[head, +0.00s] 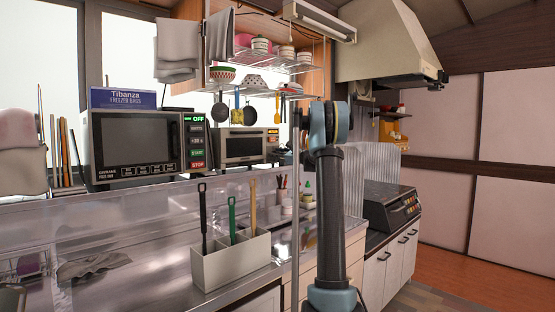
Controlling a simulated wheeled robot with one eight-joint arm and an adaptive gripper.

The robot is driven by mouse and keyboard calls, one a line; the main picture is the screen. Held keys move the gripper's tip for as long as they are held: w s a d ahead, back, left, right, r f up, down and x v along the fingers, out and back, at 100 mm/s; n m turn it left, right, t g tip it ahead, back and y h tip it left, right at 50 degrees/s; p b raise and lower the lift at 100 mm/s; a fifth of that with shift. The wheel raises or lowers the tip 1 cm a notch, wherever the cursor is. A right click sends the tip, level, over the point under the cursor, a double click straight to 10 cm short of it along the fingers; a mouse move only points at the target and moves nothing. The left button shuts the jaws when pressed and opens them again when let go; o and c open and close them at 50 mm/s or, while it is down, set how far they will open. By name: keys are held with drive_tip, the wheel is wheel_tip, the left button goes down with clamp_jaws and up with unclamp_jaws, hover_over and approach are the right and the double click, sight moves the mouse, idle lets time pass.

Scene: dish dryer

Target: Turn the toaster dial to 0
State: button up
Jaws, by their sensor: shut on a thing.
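The toaster (246,149) is a small oven with a dark glass door. It stands on the back shelf, right of the microwave. Its control strip (272,142) is on the right side of its front, with small dials. The dial settings are too small to read. My arm rises at the centre right, in front of the area to the right of the toaster. My gripper cannot be made out; the arm's upper joint hides what lies behind it. No contact between my gripper and a dial can be seen.
A microwave (137,145) with a freezer-bag box (124,98) on top stands left of the toaster. A utensil holder (231,262) stands on the steel counter (150,235). A wire rack (275,59) with bowls hangs above the toaster. A stove (391,207) is at right.

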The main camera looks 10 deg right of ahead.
drive_tip(key=n, duration=1.2)
drive_tip(key=shift+s+a+f+n, duration=0.15)
drive_tip(key=shift+f+n, duration=0.15)
idle(0.4)
drive_tip(key=o, duration=1.1)
drive_tip(key=shift+a, duration=0.1)
drive_tip(key=shift+c, duration=0.2)
drive_tip(key=v, duration=1.2)
